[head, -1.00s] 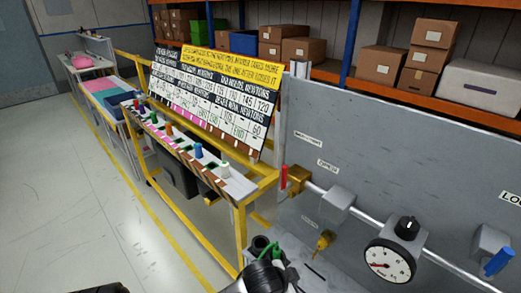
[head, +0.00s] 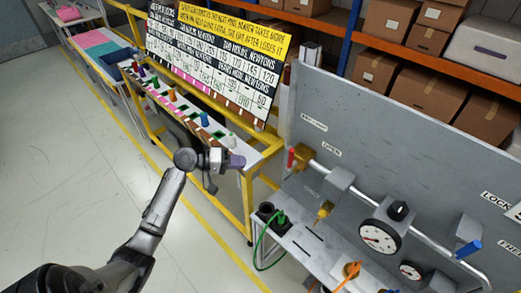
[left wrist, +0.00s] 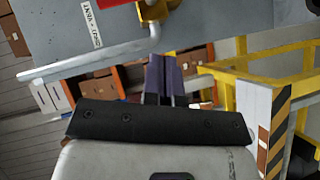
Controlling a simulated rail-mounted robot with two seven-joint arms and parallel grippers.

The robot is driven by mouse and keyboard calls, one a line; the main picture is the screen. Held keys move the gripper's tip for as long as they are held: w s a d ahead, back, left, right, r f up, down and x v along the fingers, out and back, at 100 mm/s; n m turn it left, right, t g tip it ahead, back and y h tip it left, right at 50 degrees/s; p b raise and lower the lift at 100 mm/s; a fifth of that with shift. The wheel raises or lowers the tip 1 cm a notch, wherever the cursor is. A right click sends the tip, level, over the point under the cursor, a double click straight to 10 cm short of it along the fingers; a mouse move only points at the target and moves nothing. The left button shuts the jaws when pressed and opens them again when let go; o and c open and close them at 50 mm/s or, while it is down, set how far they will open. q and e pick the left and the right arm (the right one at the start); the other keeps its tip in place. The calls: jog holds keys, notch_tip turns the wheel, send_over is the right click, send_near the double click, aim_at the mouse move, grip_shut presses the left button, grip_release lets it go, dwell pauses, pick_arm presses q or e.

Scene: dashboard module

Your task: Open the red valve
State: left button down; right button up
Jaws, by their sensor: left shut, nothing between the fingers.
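The red valve handle (head: 291,158) stands upright on a yellow valve body (head: 302,160) at the left end of the grey panel's pipe. In the left wrist view the yellow valve body (left wrist: 155,10) shows at the top edge, with a bit of red beside it. My left gripper (head: 238,161) is shut and empty, left of the valve and apart from it. Its purple fingers (left wrist: 162,78) are together in the left wrist view, below the valve in the picture. My right gripper is not in view.
A pressure gauge (head: 380,237), a blue handle (head: 467,248) and a yellow plug-like part (head: 325,209) are on the panel side. A green cable (head: 262,240) loops below. A yellow-framed table (head: 247,205) stands behind my left gripper. The floor at left is clear.

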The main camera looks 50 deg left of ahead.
pick_arm(q)
jog(key=r+n+t, duration=0.1)
jog(key=n, duration=0.1)
jog(key=a+r+n+t, duration=0.1)
jog(key=r+n, duration=0.1)
jog(key=shift+w+t+h, duration=0.15)
jog(key=shift+t+h, duration=0.15)
jog(key=d+p+x, duration=0.1)
jog(key=p+x, duration=0.1)
jog(key=x, duration=0.4)
jog(key=s+d+p+x, duration=0.1)
jog(key=p+x, duration=0.1)
jog(key=x, duration=0.5)
jog(key=shift+s+d, duration=0.25)
jog(key=shift+s, duration=0.1)
